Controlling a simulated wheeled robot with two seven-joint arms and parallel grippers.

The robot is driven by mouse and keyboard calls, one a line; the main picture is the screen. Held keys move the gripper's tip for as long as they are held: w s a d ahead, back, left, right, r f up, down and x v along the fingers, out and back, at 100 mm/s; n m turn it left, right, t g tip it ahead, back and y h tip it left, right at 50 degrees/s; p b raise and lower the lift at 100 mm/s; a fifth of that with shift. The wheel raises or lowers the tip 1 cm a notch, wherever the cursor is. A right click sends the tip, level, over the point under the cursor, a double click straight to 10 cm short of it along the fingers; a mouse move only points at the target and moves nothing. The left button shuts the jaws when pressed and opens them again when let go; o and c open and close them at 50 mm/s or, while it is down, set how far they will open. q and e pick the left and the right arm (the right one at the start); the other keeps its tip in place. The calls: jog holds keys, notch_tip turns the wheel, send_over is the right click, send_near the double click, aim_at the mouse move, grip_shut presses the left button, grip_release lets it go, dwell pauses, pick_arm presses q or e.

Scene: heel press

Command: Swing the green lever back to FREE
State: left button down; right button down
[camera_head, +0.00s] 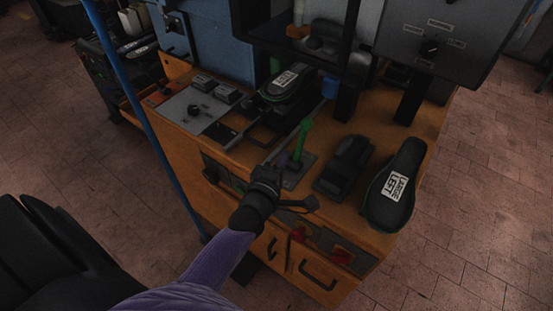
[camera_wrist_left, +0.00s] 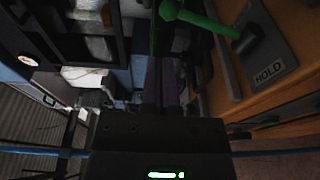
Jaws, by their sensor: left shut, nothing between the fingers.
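The green lever (camera_head: 301,140) stands up from a small dark plate on the front part of the orange bench, its knob at the top. In the left wrist view the lever (camera_wrist_left: 205,22) runs from its knob to a slotted plate (camera_wrist_left: 265,55) marked HOLD. No FREE label is readable. My left gripper (camera_head: 283,158) is shut and empty, just left of the lever in the head view. In the left wrist view its closed fingers (camera_wrist_left: 165,82) point up the picture, with the knob close by their tips; I cannot tell whether they touch it. My right gripper is out of view.
A dark shoe part labelled LEFT (camera_head: 395,188) lies on the right of the bench, beside a black block (camera_head: 345,166). Another shoe form (camera_head: 287,82) sits in the press behind the lever. A grey control panel (camera_head: 193,110) is at left. A dial box (camera_head: 430,45) overhangs the back right.

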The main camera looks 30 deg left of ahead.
pick_arm(q)
jog(key=shift+s+d+r, duration=0.1)
jog(key=shift+s+r, duration=0.1)
jog(key=shift+s, duration=0.45)
jog(key=shift+s+d+r, duration=0.1)
jog(key=shift+s+r, duration=0.1)
jog(key=shift+s, duration=0.4)
jog(key=s+d+f+m+g+h+b, duration=0.1)
jog(key=s+d+f+m+g+b, duration=0.15)
jog(key=s+f+m+g, duration=0.75)
jog(key=s+d+f+m+t+h+b, duration=0.1)
jog(key=s+d+f+m+h+b, duration=0.3)
jog(key=f, duration=1.5)
jog(key=s+a+f+m+g+y+b, duration=0.1)
jog(key=s+f+m+g, duration=0.3)
jog(key=s, duration=0.7)
jog(key=s+a+f+m+g+y, duration=0.2)
jog(key=s+f+m+g, duration=0.2)
jog(key=s, duration=0.7)
notch_tip(320, 180, down, 3)
jog(key=shift+a+r+b, duration=0.2)
jog(key=shift+a+b, duration=0.1)
jog(key=shift+b, duration=0.05)
jog(key=shift+w, duration=0.1)
